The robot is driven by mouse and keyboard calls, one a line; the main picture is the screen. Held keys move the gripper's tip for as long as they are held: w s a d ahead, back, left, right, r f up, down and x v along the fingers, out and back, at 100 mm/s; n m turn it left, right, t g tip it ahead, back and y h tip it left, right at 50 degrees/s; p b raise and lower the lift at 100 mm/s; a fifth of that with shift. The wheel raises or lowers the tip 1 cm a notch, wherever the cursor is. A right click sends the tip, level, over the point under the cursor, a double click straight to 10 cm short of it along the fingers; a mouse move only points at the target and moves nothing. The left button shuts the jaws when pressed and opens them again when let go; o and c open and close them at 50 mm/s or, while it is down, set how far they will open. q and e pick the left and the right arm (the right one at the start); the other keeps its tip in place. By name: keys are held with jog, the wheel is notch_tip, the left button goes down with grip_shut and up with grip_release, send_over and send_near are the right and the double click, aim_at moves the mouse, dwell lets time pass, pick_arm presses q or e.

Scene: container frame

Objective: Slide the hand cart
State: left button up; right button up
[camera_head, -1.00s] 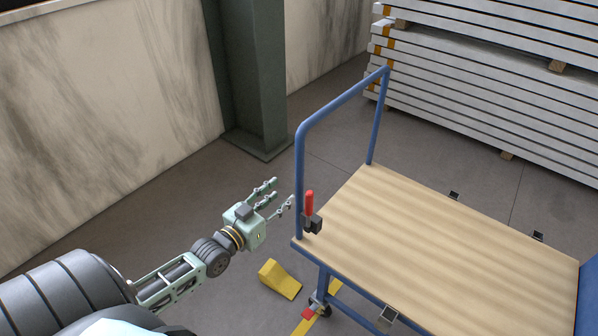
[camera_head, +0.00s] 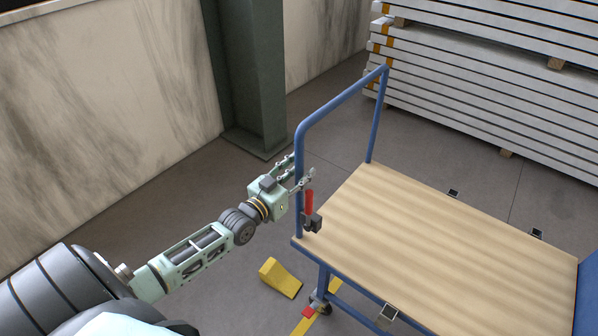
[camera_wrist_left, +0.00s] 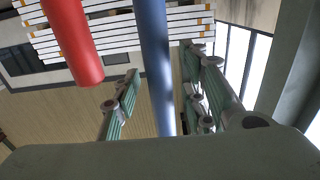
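The hand cart (camera_head: 430,240) has a wooden deck and a blue tubular handle (camera_head: 340,100) at its left end. A red toggle clamp lever (camera_head: 309,202) stands at the foot of the handle's near post. My left gripper (camera_head: 301,173) is at that near post with its fingers open around it. In the left wrist view the blue post (camera_wrist_left: 155,65) passes between the fingers, and the red lever (camera_wrist_left: 72,40) is left of them, outside the gap. The fingers do not look closed on the post. My right gripper is not in view.
A yellow wedge (camera_head: 280,278) lies on the floor left of the cart's near wheel (camera_head: 320,306). A green column (camera_head: 250,80) and a wall (camera_head: 110,120) stand behind. Stacked pale beams (camera_head: 490,100) lie beyond the cart.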

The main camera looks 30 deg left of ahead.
pick_arm(q)
jog(key=shift+c, duration=1.4)
grip_shut()
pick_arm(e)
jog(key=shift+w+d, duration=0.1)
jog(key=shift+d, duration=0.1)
